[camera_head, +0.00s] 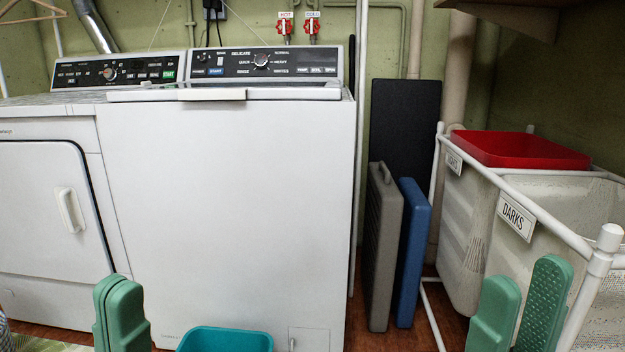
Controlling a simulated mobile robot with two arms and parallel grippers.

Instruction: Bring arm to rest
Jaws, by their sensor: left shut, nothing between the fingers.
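My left gripper (120,300) shows at the bottom left, in front of the white machines. Its green fingers are together with nothing between them. My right gripper (524,296) shows at the bottom right, in front of the laundry sorter. Its two green fingers stand apart with a narrow gap, and I see nothing held between them. Both grippers point upward in the picture, and their lower parts are cut off by the bottom edge.
A white washer (230,190) and a dryer (38,215) fill the left and middle. A teal tub (225,340) sits low before the washer. Grey (383,250) and blue (411,250) cases stand right of it. The sorter (545,232) has a red lid (520,150).

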